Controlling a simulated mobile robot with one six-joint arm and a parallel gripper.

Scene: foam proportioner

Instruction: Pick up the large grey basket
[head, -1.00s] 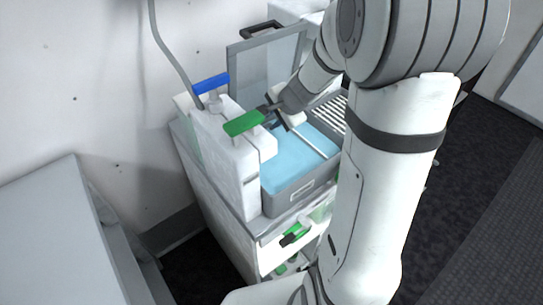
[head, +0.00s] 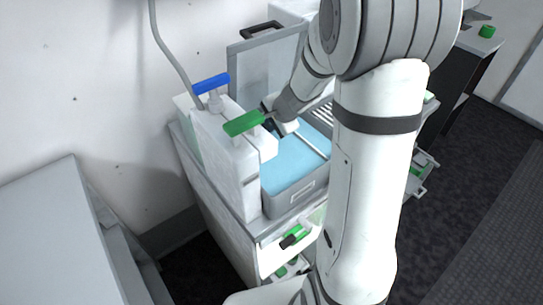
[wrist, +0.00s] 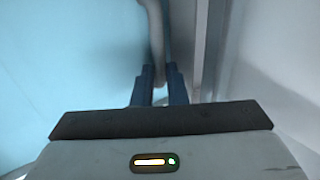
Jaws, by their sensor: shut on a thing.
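The large grey basket (head: 293,197) is a box with grey walls and a pale blue inside, on top of a white cabinet. A thin pale bar (head: 312,142) crosses above its inside and looks like its handle. My gripper (head: 270,125) is low over the basket's left side, beside the white bottle with the green lever; its fingertips are partly hidden in the head view. In the wrist view my gripper (wrist: 160,78) is shut, with a narrow grey bar (wrist: 157,50) between its dark blue fingers. The pale blue inside fills the left of that view.
White bottles with a green lever (head: 245,123) and a blue lever (head: 211,84) stand close on the left. A raised clear panel (head: 262,62) stands behind. Green-handled things sit in the open cabinet below. The dark floor at the right is clear.

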